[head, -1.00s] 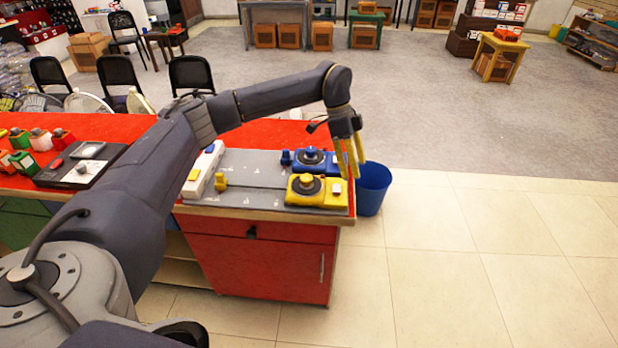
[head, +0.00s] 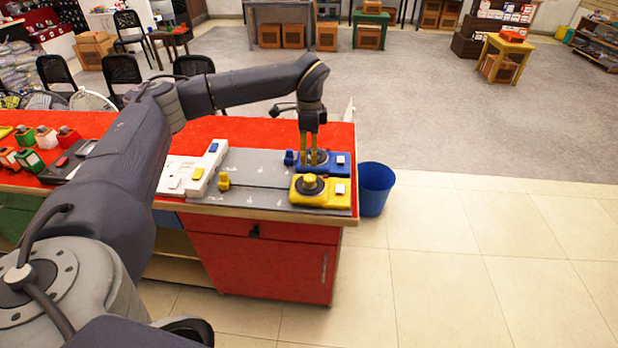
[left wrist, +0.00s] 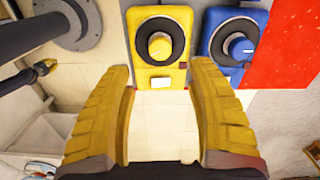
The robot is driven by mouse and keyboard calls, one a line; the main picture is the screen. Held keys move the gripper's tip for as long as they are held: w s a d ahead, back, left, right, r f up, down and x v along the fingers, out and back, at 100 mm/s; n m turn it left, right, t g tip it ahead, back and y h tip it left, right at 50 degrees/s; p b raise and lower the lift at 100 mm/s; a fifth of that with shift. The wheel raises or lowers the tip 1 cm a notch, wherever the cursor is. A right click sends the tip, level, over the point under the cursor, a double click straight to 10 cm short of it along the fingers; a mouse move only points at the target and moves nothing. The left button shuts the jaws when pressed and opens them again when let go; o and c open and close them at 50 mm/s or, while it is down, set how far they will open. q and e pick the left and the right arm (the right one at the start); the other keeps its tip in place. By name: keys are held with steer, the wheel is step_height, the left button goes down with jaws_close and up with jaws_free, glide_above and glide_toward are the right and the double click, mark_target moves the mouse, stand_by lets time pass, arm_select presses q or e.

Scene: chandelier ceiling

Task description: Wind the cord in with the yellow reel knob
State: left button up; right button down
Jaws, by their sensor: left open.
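The yellow reel (head: 320,199) sits at the right front of the grey board, with a dark disc and a round yellow knob (head: 309,182) on top. A small yellow block (head: 224,181) stands to its left; a thin line, perhaps the cord, runs between them. My left gripper (head: 313,163) points down, its fingers overlapping the blue reel in the head view. In the left wrist view its fingers (left wrist: 160,75) are wide apart and empty, with the yellow reel (left wrist: 152,73) and its knob (left wrist: 159,46) ahead between them. My right gripper is not in view.
The blue reel (head: 338,170) stands just behind the yellow one, with a small blue block (head: 289,158) at its left. A white panel (head: 187,174) lies left of the grey board (head: 262,202). A blue bin (head: 376,188) stands on the floor right of the red cabinet.

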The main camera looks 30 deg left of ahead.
mark_target(309, 177)
arm_select(q)
step_height(309, 177, down, 10)
steer(key=shift+f, duration=0.15)
stand_by(0.3)
steer(key=shift+o, duration=0.2)
jaws_close()
stand_by(0.3)
